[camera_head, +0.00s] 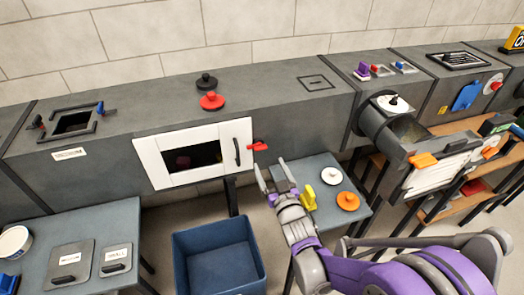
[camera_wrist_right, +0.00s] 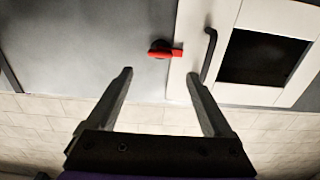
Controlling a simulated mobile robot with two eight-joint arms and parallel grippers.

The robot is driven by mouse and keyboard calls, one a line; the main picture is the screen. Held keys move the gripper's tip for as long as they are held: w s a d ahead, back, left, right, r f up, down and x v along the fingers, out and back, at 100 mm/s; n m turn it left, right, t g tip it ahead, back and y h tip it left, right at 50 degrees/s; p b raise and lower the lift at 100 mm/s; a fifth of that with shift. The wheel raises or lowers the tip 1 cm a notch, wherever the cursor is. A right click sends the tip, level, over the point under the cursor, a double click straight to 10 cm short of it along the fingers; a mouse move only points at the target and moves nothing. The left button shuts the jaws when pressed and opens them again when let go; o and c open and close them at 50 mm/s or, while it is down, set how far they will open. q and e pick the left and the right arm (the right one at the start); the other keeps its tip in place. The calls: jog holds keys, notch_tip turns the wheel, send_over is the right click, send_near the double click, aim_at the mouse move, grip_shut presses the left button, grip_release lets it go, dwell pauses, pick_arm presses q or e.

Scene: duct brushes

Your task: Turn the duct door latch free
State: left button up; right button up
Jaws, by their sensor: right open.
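The duct door (camera_head: 217,132) is a white framed panel with a dark window and a black handle (camera_head: 237,152) on its right side. It sits flat against the front of the grey duct. The red latch (camera_head: 259,146) is at the door's right edge, lying about level. In the right wrist view the latch (camera_wrist_right: 165,50) is beyond the fingertips, its tip reaching the white door frame (camera_wrist_right: 185,60). My right gripper (camera_head: 272,174) is open and empty, a little below and right of the latch, apart from it. The wrist view shows its two fingers (camera_wrist_right: 158,82) spread apart. My left gripper is not in view.
A blue bin (camera_head: 190,247) stands on the floor below the door. A small table (camera_head: 318,167) with a yellow item, a white disc and an orange disc is beside my right gripper. A left table (camera_head: 120,215) holds grey plates. The duct top carries red and black knobbed discs.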

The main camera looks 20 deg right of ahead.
aim_at(261, 149)
jog(key=w, duration=0.7)
jog(key=shift+w+a, duration=0.15)
jog(key=shift+w, duration=0.1)
grip_shut()
